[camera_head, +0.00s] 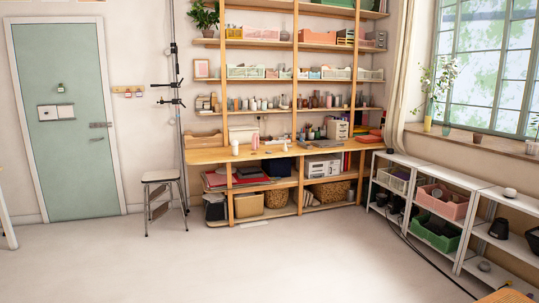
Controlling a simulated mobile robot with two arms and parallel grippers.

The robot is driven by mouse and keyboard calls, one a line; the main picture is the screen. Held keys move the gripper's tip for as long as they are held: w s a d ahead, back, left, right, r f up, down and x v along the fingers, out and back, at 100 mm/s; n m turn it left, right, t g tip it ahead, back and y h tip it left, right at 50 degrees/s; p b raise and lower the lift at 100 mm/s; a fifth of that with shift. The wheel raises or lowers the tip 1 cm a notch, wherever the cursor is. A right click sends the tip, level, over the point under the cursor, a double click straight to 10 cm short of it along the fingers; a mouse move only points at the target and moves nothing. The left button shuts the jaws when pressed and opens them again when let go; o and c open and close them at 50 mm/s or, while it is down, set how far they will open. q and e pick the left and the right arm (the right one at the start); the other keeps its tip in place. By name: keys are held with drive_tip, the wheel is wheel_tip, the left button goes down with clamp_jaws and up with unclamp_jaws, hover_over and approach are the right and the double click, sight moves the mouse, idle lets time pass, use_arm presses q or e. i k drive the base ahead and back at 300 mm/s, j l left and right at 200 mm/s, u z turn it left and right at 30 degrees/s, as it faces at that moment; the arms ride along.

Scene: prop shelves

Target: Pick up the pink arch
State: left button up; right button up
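I cannot clearly make out a pink arch in the head view. A small orange-pink object (255,142) stands on the wooden desk (205,155), too small to tell its shape. Reddish-pink flat items (371,136) lie at the desk's right end. A pink crate (441,201) sits on the low white shelves at the right. Neither of my grippers is in view.
A tall wooden shelf unit (295,55) full of small props rises behind the desk. A stool (161,196) stands left of the desk. A black cable (425,252) runs along the floor by the white shelves (410,159). The middle floor is clear.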

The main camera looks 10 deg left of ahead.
sight(255, 138)
drive_tip(key=i+j+u, duration=0.1)
drive_tip(key=i+u, duration=0.3)
drive_tip(key=i, duration=3.65)
drive_tip(key=i+j+z, duration=0.15)
drive_tip(key=i, duration=0.35)
drive_tip(key=i+j, duration=0.1)
drive_tip(key=i, duration=0.4)
drive_tip(key=i+j+z, duration=0.15)
drive_tip(key=i, duration=0.3)
